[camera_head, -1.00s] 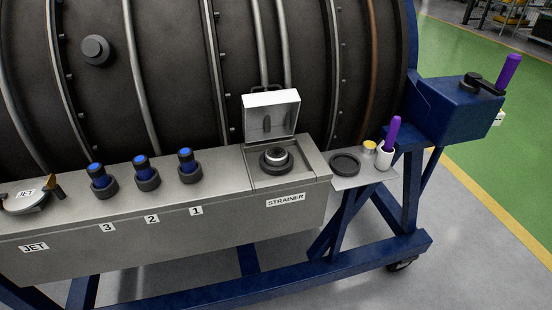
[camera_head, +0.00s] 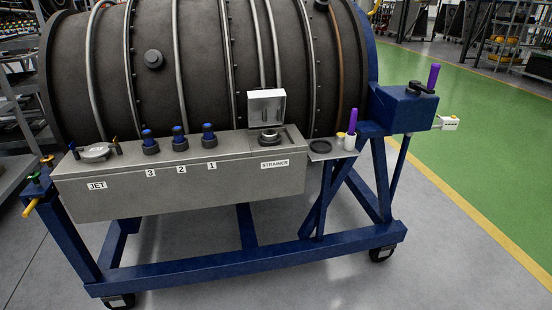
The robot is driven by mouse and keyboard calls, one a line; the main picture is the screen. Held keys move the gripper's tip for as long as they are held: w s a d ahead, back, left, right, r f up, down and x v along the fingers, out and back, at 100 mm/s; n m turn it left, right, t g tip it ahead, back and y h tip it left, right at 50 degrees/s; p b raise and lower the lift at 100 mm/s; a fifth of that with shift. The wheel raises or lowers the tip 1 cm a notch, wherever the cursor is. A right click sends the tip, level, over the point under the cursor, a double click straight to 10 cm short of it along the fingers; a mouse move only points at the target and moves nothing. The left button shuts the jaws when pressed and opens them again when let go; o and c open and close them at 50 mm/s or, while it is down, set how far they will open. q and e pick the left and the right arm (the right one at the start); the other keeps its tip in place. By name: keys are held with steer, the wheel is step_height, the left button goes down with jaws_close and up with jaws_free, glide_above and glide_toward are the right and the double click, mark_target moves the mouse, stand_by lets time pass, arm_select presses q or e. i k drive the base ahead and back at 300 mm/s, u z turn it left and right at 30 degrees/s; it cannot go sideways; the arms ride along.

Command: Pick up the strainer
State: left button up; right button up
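The strainer (camera_head: 270,134) is a round metal piece in a dark ring. It sits in the recess at the right end of the grey box (camera_head: 180,190), above the STRAINER label (camera_head: 275,164). Its square metal lid (camera_head: 266,106) stands open behind it. Neither of my grippers shows in the view.
A small side shelf (camera_head: 330,154) holds a dark round ring (camera_head: 320,147), a yellow-topped item and a white cup (camera_head: 350,142) with a purple handle. Blue-capped fittings (camera_head: 179,138) stand left of the strainer. The blue stand (camera_head: 250,264) reaches out low in front. Grey floor is clear before it.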

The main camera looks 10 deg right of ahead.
mark_target(267, 136)
steer(key=u, duration=0.95)
steer(key=i, duration=1.3)
steer(key=z, duration=0.2)
